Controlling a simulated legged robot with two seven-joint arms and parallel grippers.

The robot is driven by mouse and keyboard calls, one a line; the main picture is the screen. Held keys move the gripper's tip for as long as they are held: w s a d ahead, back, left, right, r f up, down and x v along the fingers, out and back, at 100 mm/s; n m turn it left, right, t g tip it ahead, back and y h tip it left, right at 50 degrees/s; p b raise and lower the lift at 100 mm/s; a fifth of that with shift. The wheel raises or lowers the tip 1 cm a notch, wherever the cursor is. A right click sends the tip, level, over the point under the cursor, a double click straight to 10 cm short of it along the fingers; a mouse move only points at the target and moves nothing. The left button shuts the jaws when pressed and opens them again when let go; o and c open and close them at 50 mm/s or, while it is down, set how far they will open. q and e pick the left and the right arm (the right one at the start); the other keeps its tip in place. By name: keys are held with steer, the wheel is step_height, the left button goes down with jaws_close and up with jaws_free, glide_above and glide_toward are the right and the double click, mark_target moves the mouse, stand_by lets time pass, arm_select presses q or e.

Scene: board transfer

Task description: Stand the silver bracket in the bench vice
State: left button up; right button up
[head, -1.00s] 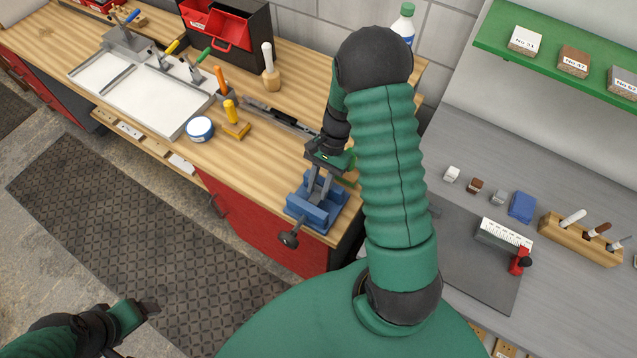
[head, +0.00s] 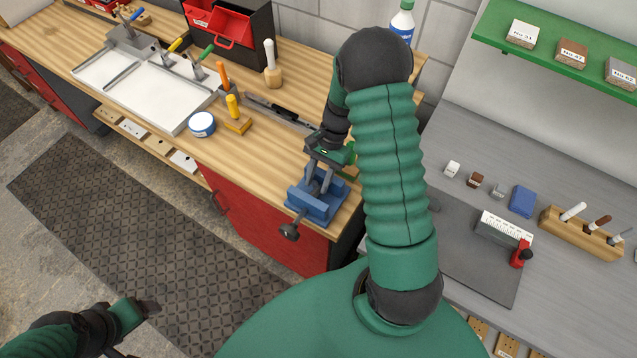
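The blue bench vice (head: 318,207) stands at the right front corner of the wooden bench, with its dark screw handle pointing to the front. My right gripper (head: 319,183) points down right over the vice jaws. Grey upright parts show between the gripper body and the jaws. I cannot tell which of them are fingers and which, if any, are the silver bracket. I cannot make out the bracket for certain anywhere. My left gripper (head: 150,308) is low at the left over the floor mat, away from the bench, and its fingers are too dark to read.
On the wooden bench (head: 255,165) are a blue-and-white tin (head: 201,124), a yellow-handled tool (head: 236,118), a mallet (head: 272,68), a white tray (head: 150,95) and red bins (head: 228,22). A grey bench (head: 475,260) with blocks and a gauge lies right.

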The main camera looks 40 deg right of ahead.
arm_select(q)
steer(key=shift+f, duration=0.35)
arm_select(e)
steer(key=shift+s+a+f, duration=0.2)
steer(key=shift+s+f, duration=0.2)
steer(key=shift+f, duration=0.2)
steer(key=shift+s+a+f, duration=0.2)
steer(key=shift+s+f, duration=0.2)
steer(key=shift+f, duration=0.15)
steer(key=shift+w+d+f, duration=0.2)
steer(key=shift+w+d, duration=0.2)
steer(key=shift+w+r, duration=0.1)
steer(key=shift+r, duration=0.25)
steer(key=shift+w+d+r, duration=0.1)
steer(key=shift+w+r, duration=0.05)
steer(key=v, duration=0.7)
steer(key=shift+w+d, duration=0.2)
steer(key=shift+w, duration=0.1)
arm_select(q)
steer(key=shift+w+d+f, duration=0.45)
steer(key=shift+w, duration=0.3)
arm_select(e)
steer(key=a+v, duration=0.1)
steer(key=v, duration=0.7)
steer(key=shift+s+d+r, duration=0.2)
steer(key=shift+r, duration=0.3)
